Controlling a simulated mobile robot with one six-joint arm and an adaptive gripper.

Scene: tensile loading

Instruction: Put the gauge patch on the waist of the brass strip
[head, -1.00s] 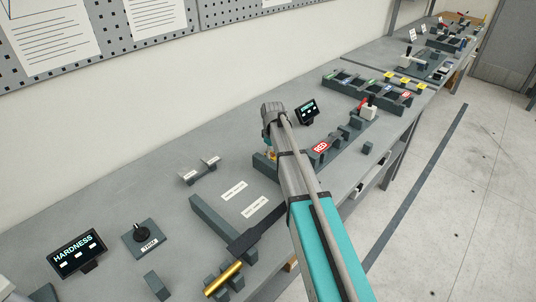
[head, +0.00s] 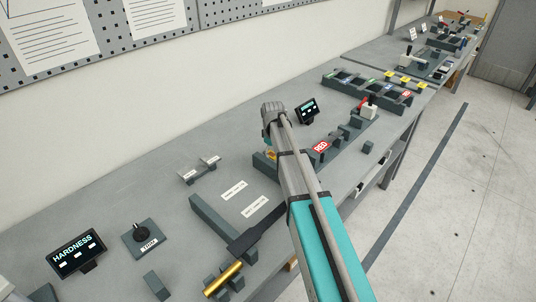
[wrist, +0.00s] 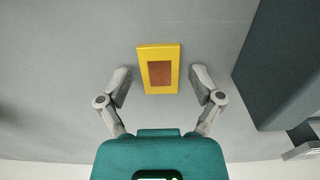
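The gauge patch (wrist: 160,85), a yellow rectangle with a brown centre, is between the fingertips of my gripper (wrist: 160,75) in the wrist view. The fingers are spread, with a narrow gap on each side of the patch. A small yellow spot, seemingly the patch (head: 271,154), shows beneath my wrist in the head view, where the fingers are mostly hidden by the arm. A gold-coloured bar (head: 222,279) rests across grey blocks at the bottom. It looks round, and I cannot tell whether it is the brass strip. No waisted strip is clearly visible.
A dark grey block (wrist: 290,65) stands to the right of my fingers in the wrist view. A small black display (head: 307,111) and a red-labelled fixture (head: 321,147) are right of my wrist.

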